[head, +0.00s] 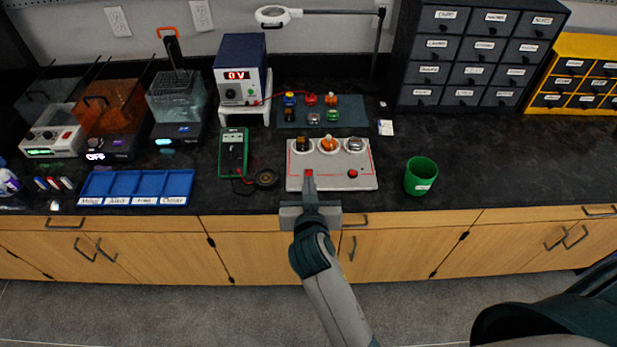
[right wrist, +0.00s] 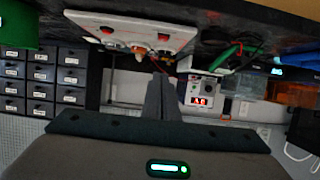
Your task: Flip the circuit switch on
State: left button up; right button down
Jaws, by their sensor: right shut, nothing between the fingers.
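The light grey circuit board (head: 333,184) lies near the counter's front edge, with several round components along its back. A small red part (head: 308,172), apparently the switch, sits at its front left, and another red part (head: 352,173) at its front right. The board (right wrist: 180,40) also shows upside down in the right wrist view. My right gripper (head: 309,182) is shut and empty, its tips at the front-left red part. I cannot tell whether they touch it, or the switch's position. The shut fingers (right wrist: 160,85) also show in the right wrist view. My left gripper is out of view.
A power supply (head: 240,70) reading 0V stands behind the board. A green multimeter (head: 233,153) and blue tray (head: 136,186) lie left. A green cup (head: 420,176) stands right. A component mat (head: 321,112) lies behind. The counter right of the cup is clear.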

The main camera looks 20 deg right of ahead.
jog(key=p+x, duration=0.2)
jog(key=x, duration=0.6)
jog(key=shift+w+d, duration=0.15)
jog(key=shift+w, duration=0.2)
notch_tip(320, 180, down, 3)
jog(key=shift+f+p, duration=0.1)
jog(key=shift+p, duration=0.5)
jog(key=shift+f, duration=0.65)
